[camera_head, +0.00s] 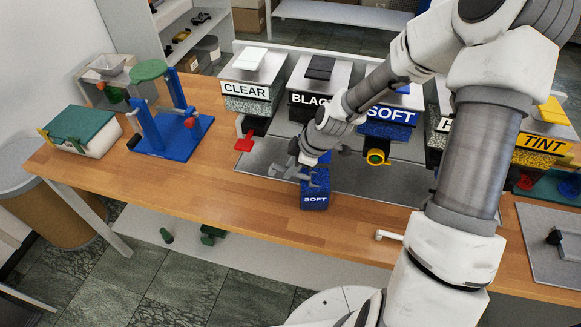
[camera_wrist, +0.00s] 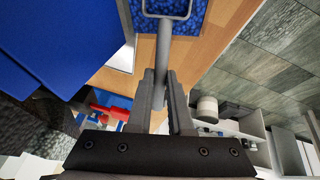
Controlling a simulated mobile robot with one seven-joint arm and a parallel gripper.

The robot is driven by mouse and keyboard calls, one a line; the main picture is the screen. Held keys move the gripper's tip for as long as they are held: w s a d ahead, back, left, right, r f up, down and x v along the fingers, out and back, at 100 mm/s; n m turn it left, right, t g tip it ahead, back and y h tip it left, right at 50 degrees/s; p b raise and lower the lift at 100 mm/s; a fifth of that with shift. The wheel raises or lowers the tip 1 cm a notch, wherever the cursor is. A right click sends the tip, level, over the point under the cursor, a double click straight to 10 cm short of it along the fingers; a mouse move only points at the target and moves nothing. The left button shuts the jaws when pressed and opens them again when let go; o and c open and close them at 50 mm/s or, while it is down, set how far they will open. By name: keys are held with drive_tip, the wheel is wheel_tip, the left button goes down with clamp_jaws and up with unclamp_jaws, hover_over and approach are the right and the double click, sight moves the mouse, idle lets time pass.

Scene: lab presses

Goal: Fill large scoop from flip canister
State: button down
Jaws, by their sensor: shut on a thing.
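A small blue box labelled SOFT (camera_head: 314,198) stands near the front of the bench. In the wrist view its blue speckled contents (camera_wrist: 200,18) show at the top. My gripper (camera_head: 312,176) is just above and behind this box. In the wrist view my gripper (camera_wrist: 160,78) is shut on a grey scoop's handle (camera_wrist: 163,48). The scoop's square grey rim (camera_wrist: 167,16) lies over the blue grains; how deep it sits and whether it holds grains I cannot tell. I cannot make out a flip lid.
Behind stand hoppers labelled CLEAR (camera_head: 246,89), BLACK (camera_head: 310,101), SOFT (camera_head: 392,113) and TINT (camera_head: 540,142). A blue press stand (camera_head: 172,136) and a green-lidded box (camera_head: 80,128) are at left. The wooden bench (camera_head: 240,190) is clear left of the small box.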

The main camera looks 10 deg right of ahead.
drive_tip(key=shift+w, duration=0.15)
drive_tip(key=shift+w, duration=0.3)
drive_tip(key=shift+s, duration=0.15)
drive_tip(key=shift+s, duration=0.75)
drive_tip(key=shift+w, duration=0.1)
drive_tip(key=shift+w, duration=0.8)
drive_tip(key=shift+s, duration=0.15)
drive_tip(key=shift+s, duration=0.75)
